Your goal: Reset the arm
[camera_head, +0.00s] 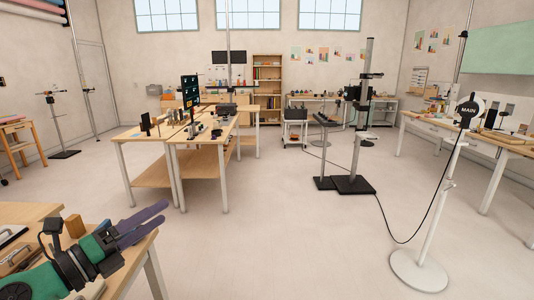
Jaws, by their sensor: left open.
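My left arm comes in at the lower left, with green and black links near the wrist. My left gripper (165,212) has two purple fingers that point to the right and slightly up. The fingers are spread apart with nothing between them. It is over the right edge of the near wooden table (32,212), its tips reaching past that edge above the floor. My right gripper is not in view.
A wooden block (75,226) and other items lie on the near table beside my arm. Work tables (198,160) stand ahead at left-centre. A "MAIN" sign stand (440,215) and a black-based stand (354,184) are at right. The central floor is clear.

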